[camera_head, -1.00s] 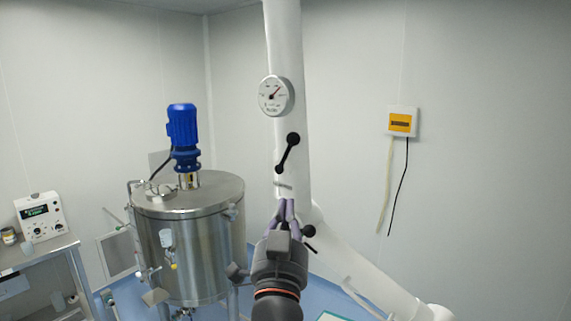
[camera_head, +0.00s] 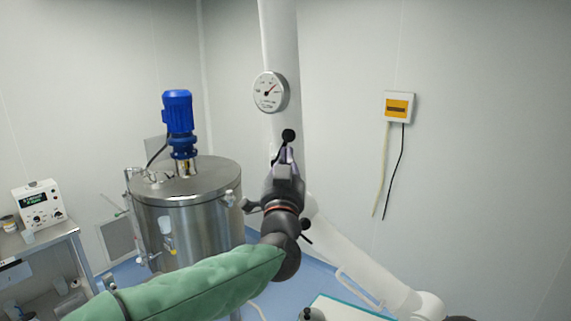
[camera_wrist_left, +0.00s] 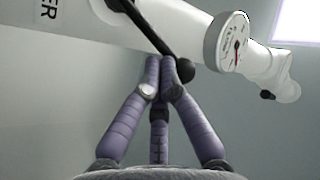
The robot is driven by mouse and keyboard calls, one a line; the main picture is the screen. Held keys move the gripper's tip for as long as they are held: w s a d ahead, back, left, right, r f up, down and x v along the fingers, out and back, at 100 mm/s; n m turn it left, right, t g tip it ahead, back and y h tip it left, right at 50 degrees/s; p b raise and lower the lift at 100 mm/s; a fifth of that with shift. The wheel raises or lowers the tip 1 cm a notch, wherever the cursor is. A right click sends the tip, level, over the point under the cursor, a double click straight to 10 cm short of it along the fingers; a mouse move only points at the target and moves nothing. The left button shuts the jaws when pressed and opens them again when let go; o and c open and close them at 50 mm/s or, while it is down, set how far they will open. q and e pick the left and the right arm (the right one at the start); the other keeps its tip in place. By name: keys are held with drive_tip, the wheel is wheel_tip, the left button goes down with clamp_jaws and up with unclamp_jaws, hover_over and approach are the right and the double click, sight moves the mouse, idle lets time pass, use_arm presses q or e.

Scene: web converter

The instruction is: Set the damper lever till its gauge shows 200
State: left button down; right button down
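The damper lever (camera_head: 289,136) is a black rod with ball ends on the white vertical duct. My left gripper (camera_head: 284,158) is raised in front of it and hides most of the rod. In the left wrist view, the purple fingers (camera_wrist_left: 160,62) have their tips together, close to the rod and beside the lower knob (camera_wrist_left: 185,70). I see nothing clearly held between them; whether they touch the lever cannot be told. My right gripper is not in view.
A steel tank (camera_head: 190,215) with a blue motor (camera_head: 178,118) stands left of the duct. A white branch pipe (camera_head: 355,260) slopes down right. A yellow-fronted box (camera_head: 398,107) with hanging cables is on the right wall. A bench with an instrument (camera_head: 40,204) is far left.

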use_arm(q)
drive_tip(key=shift+w+r, duration=0.1)
drive_tip(key=shift+w, duration=0.05)
drive_tip(key=shift+w+a+r+p, duration=0.3)
drive_tip(key=shift+w+r, duration=0.1)
drive_tip(key=shift+r, duration=0.05)
drive_tip(key=shift+d, duration=0.1)
drive_tip(key=shift+w+f, duration=0.1)
drive_tip(key=shift+f, duration=0.05)
